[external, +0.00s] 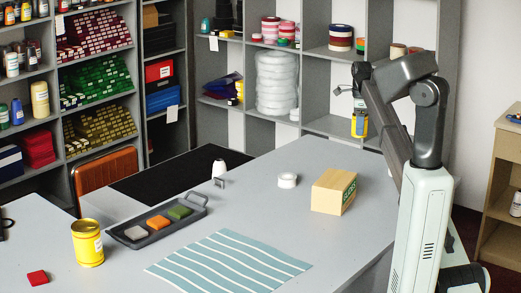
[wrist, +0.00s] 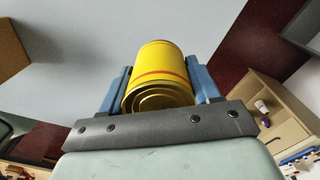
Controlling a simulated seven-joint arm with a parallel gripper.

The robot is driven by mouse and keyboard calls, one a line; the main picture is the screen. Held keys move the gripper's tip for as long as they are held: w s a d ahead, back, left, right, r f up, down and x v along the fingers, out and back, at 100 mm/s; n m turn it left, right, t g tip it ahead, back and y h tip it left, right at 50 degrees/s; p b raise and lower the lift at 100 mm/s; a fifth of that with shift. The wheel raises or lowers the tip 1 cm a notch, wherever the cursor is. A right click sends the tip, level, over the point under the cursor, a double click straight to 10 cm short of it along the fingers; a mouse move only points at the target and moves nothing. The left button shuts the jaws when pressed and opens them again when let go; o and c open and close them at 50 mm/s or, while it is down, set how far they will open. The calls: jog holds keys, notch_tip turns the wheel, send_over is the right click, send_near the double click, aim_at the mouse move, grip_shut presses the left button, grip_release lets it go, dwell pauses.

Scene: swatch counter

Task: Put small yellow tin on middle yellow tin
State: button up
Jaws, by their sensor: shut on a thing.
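My gripper (external: 360,118) is held high at the right, in front of the shelves, far from the table tin. It is shut on a yellow tin, which I take for the small yellow tin (external: 360,128). In the wrist view this tin (wrist: 160,65) has a red band and round stepped rims at its near end, between the blue fingers of my gripper (wrist: 160,82). A larger yellow tin (external: 88,245) with a pale label stands upright on the table at the left front. No other yellow tin is plain on the table.
A dark tray (external: 128,238) with grey, orange and green blocks stands beside the larger tin.

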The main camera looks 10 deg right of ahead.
jog(key=s+a+r+n, duration=0.1)
jog(key=s+a+n, duration=0.15)
jog(key=a, duration=1.15)
jog(key=s+a+n, duration=0.1)
jog(key=s+a, duration=0.2)
jog(key=a, duration=1.1)
jog(key=s+a+r+n, duration=0.1)
jog(key=s+a+n, duration=0.1)
jog(key=s+a, duration=0.8)
jog(key=s+a+r+n, duration=0.1)
jog(key=s+a+n, duration=0.15)
jog(key=a, duration=1.35)
notch_tip(320, 180, up, 8)
jog(key=n, duration=1.3)
send_over(85, 225)
jog(key=shift+s+f, duration=0.15)
jog(key=shift+f, duration=4.65)
